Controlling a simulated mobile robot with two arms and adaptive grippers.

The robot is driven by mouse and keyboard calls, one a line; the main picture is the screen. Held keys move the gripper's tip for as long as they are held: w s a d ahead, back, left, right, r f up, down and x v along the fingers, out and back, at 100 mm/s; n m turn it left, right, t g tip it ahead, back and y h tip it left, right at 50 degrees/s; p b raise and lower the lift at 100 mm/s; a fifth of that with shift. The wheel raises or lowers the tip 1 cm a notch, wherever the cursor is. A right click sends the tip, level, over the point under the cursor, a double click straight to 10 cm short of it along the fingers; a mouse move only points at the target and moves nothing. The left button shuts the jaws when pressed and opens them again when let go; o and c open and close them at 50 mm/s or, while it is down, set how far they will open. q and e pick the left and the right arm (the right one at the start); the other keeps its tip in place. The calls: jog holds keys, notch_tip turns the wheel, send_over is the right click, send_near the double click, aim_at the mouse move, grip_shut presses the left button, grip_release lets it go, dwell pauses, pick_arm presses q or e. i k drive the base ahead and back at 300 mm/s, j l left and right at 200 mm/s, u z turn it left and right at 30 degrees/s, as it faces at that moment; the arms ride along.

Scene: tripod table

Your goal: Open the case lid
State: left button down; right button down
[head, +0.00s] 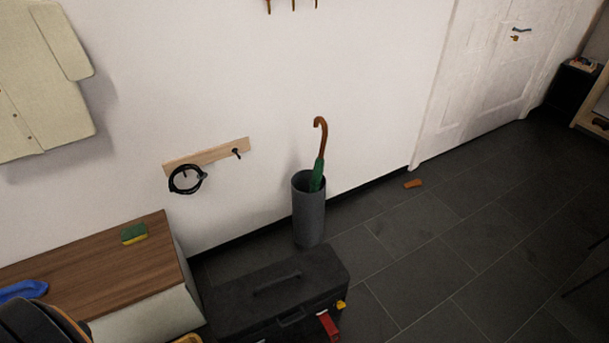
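The case (287,290) is a black box with a handle on top of its lid. It stands on the dark floor at the bottom middle of the head view, and its front is partly cut off by the lower edge. The lid looks closed. A red piece (328,325) and a small yellow piece (341,305) show at its right front; I cannot tell if they are latches. Neither of my grippers can be made out in this view.
A grey umbrella stand (309,217) with a green umbrella (317,175) is just behind the case. A wooden-topped bench (90,275) with a sponge (134,234) and blue cloth (22,290) is at left. Tiled floor (430,270) at right is mostly clear.

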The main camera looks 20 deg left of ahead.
aim_at(237, 308)
jog(key=u, duration=0.95)
